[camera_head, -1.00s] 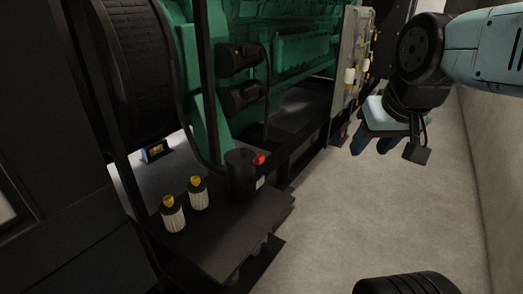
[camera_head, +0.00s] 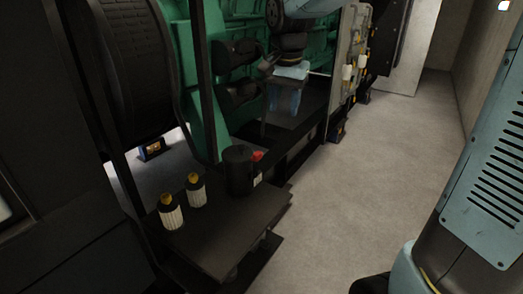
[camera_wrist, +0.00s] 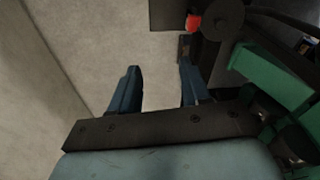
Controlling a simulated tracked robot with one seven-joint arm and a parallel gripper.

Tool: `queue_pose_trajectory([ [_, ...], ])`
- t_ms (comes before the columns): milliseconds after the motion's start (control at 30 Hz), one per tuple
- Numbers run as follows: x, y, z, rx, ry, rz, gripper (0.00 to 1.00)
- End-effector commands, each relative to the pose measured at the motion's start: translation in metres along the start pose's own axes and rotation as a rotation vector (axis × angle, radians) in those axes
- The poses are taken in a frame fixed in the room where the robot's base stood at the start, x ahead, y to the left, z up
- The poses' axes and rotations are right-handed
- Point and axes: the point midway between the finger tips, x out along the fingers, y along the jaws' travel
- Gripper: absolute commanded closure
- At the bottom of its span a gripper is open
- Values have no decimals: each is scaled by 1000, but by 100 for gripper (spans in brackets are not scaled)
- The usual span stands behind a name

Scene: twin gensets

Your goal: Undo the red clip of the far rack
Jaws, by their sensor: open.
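My gripper (camera_head: 284,104) points down in the head view, in front of the green engine and above the dark frame. Its blue fingers are apart with nothing between them, as the wrist view (camera_wrist: 158,88) also shows. A grey upright rack panel (camera_head: 348,55) with pale cylinders and yellow pieces stands to the right of my gripper, along the frame. I cannot make out a red clip on it. A red part (camera_head: 257,156) sits on the black canister (camera_head: 239,170); it also shows in the wrist view (camera_wrist: 193,22), beyond my fingertips.
Two white-and-black bottles with yellow caps (camera_head: 170,212) stand on the dark low platform (camera_head: 222,232). The green engine (camera_head: 335,25) and dark frame posts are close to my arm. The grey floor aisle (camera_head: 385,150) on the right is clear.

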Motion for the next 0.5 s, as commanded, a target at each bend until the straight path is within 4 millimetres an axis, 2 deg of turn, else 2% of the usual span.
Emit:
queue_pose_trajectory([
  [33,9,-16,-5,22,-23,13,53],
  [200,31,-54,-15,108,-75,46,53],
  [333,42,-73,-18,152,-99,64,53],
  [500,51,-83,-20,178,-112,74,53],
])
